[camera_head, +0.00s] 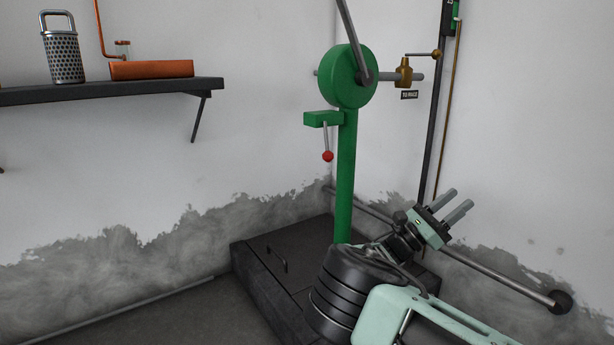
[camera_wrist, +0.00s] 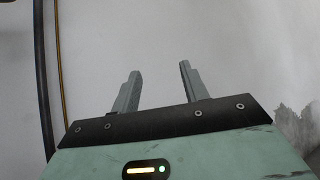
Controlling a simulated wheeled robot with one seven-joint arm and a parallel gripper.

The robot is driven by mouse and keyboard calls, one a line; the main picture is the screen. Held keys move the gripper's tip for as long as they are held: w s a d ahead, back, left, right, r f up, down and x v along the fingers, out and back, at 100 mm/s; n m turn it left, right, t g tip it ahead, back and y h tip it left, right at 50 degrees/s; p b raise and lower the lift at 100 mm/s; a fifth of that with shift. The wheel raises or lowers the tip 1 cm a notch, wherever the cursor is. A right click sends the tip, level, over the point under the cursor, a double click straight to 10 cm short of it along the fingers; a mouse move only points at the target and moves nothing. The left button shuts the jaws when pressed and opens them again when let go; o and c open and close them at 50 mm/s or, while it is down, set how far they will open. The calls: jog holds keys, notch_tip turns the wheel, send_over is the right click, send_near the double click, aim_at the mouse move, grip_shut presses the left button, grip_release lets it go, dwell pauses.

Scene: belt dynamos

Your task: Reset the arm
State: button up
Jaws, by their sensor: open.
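My gripper (camera_head: 459,204) is raised at the right of the head view, in front of the wall and to the right of the green post (camera_head: 346,180). Its two grey fingers point up and to the right and stand apart with nothing between them. In the wrist view my gripper (camera_wrist: 158,82) also shows open and empty, facing a bare white wall. The fingers touch nothing that I can see. My arm hides part of the dark base under the post.
The post carries a green wheel (camera_head: 347,77) with a crank and a red-knobbed lever (camera_head: 328,156). A brass valve (camera_head: 403,72) sits at its right. A long rod with a dark ball (camera_head: 560,301) extends lower right. A shelf (camera_head: 110,90) holds a grater-like canister (camera_head: 63,55).

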jog(key=s+d+f+m+g+y+p, duration=0.1)
jog(key=s+d+f+m+g+y, duration=0.25)
jog(key=s+d+y, duration=0.2)
jog(key=s+a+f+m+g+y+p, duration=0.2)
jog(key=s+f+g+y, duration=0.15)
jog(key=s+y, duration=0.4)
jog(key=s+a+r+m+t+y+p, duration=0.1)
jog(key=s+a+r+m+y+p, duration=0.1)
jog(key=s+a+r+y, duration=0.45)
jog(key=s+a+r+m+t+y+p, duration=0.1)
jog(key=s+a+r+m+t+y, duration=0.15)
jog(key=s+a, duration=0.8)
jog(key=s+a+r+m+y+p, duration=0.25)
jog(key=s+a+y, duration=0.3)
jog(key=s, duration=0.45)
notch_tip(320, 180, up, 38)
jog(key=p, duration=3.7)
jog(key=shift+a+r+n+h+p, duration=0.15)
jog(key=shift+a+n+h+p, duration=0.05)
jog(key=shift+n+h+p, duration=0.2)
